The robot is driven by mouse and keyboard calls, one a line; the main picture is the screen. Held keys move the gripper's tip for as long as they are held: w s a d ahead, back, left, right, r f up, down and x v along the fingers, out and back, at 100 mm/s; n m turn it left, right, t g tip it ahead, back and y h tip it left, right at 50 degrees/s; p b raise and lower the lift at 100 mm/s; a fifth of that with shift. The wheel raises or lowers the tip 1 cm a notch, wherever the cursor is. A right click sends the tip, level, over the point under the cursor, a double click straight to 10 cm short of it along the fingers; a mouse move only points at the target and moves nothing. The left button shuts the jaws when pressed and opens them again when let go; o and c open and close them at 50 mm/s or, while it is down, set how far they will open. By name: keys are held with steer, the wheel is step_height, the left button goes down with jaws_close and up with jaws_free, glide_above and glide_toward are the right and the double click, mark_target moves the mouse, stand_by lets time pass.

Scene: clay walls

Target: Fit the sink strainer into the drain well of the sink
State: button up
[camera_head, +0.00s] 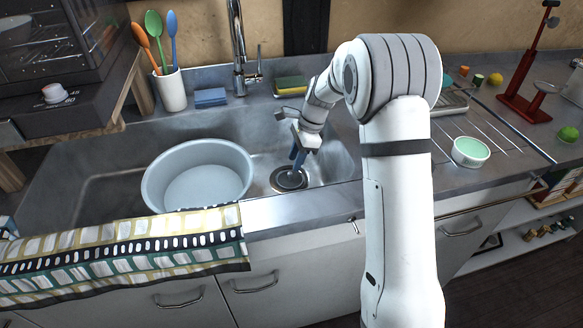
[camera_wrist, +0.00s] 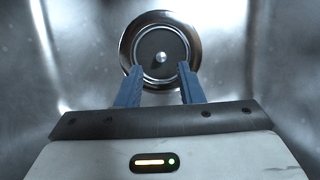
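The drain well (camera_wrist: 128,45) is a shiny metal ring in the sink floor; it also shows in the head view (camera_head: 276,184). The sink strainer (camera_wrist: 161,40) is a dark round disc with a thin bright rim and a small silver knob at its middle. It lies inside the drain ring and looks roughly centred; I cannot tell whether it is fully seated. My gripper (camera_wrist: 159,70) has its two blue fingers apart with nothing between them, just above the near side of the strainer. In the head view my gripper (camera_head: 297,163) points down over the drain and partly hides it.
A pale round basin (camera_head: 198,178) stands in the sink (camera_head: 105,185) left of the drain. A patterned towel (camera_head: 120,250) hangs over the front edge. The faucet (camera_head: 238,50) and sponges (camera_head: 291,85) are behind. A green-lined bowl (camera_head: 470,152) sits on the right drainboard.

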steer(key=v, duration=0.4)
steer(key=shift+d+r+p, duration=0.15)
steer(key=shift+r+p, duration=0.2)
steer(key=shift+r, duration=0.05)
